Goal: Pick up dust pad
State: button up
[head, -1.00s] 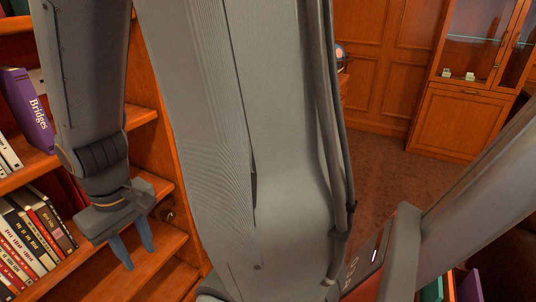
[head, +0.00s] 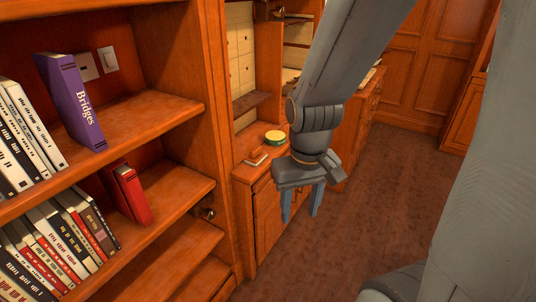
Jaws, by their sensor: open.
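A small flat brown block with a pale edge (head: 257,158), which may be the dust pad, lies on the low wooden cabinet top in the head view. It is too small to tell for sure. My gripper (head: 300,216) hangs to its right and lower in the picture, fingers pointing down. The jaws are open with nothing between them. The gripper is apart from the block and appears in front of the cabinet.
A round tin with a green side and yellow top (head: 275,137) stands behind the block. The wooden cabinet (head: 262,205) has drawers. A bookshelf (head: 150,112) with several books, including a purple one (head: 72,100), fills the left. Brown carpet (head: 355,215) lies open at right.

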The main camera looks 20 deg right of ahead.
aim_at(257, 155)
jog(key=u, duration=0.05)
jog(key=i, duration=0.95)
jog(key=z, duration=0.05)
